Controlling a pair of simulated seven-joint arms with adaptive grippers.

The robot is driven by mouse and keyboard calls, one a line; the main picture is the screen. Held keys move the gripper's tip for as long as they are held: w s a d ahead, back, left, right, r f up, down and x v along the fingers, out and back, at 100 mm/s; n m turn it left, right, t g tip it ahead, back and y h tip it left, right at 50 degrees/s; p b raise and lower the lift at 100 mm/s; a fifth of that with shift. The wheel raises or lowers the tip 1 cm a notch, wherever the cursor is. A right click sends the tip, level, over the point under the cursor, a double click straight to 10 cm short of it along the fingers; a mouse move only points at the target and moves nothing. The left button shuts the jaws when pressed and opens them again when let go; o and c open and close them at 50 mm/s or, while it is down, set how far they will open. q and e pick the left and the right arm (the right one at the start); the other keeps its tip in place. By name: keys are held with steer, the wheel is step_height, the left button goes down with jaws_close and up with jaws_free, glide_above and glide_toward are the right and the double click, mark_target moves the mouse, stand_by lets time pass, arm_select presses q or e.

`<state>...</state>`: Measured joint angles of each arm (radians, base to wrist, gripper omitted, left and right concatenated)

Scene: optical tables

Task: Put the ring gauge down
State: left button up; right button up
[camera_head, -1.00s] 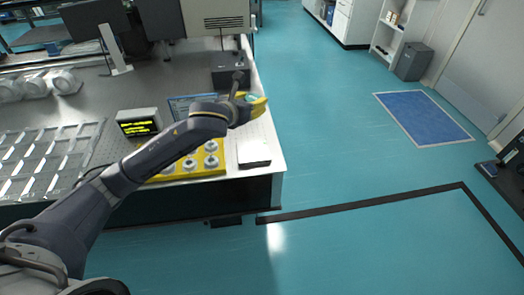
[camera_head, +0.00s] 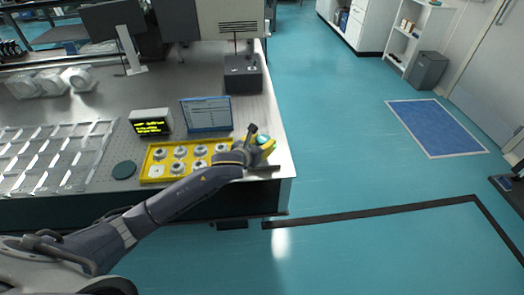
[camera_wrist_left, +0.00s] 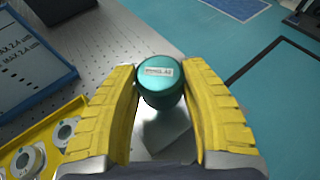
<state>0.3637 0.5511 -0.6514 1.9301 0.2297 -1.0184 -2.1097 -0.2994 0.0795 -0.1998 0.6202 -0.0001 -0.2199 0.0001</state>
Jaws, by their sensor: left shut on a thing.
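The ring gauge (camera_wrist_left: 160,76) is a short teal cylinder with a small pale label on its top. It sits between the yellow fingers of my left gripper (camera_wrist_left: 166,100), which is shut on it. In the head view the teal gauge (camera_head: 264,140) shows at the tips of my left gripper (camera_head: 259,140), near the right front corner of the table. A pale square pad (camera_wrist_left: 170,138) lies beneath the gauge in the wrist view. The gripper partly hides this area in the head view, and the gap below the gauge cannot be judged. My right gripper is not in view.
A yellow tray (camera_head: 146,172) with several round metal pieces lies left of the gripper. Behind it are a blue-framed panel (camera_head: 207,114) and a yellow-text display (camera_head: 151,123). A black box (camera_head: 243,76) stands farther back.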

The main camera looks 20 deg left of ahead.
arm_select(q)
steer(key=shift+f, duration=2.15)
steer(key=shift+f, duration=0.15)
steer(key=o, duration=1.3)
steer(key=v, duration=1.2)
steer(key=shift+r, duration=0.25)
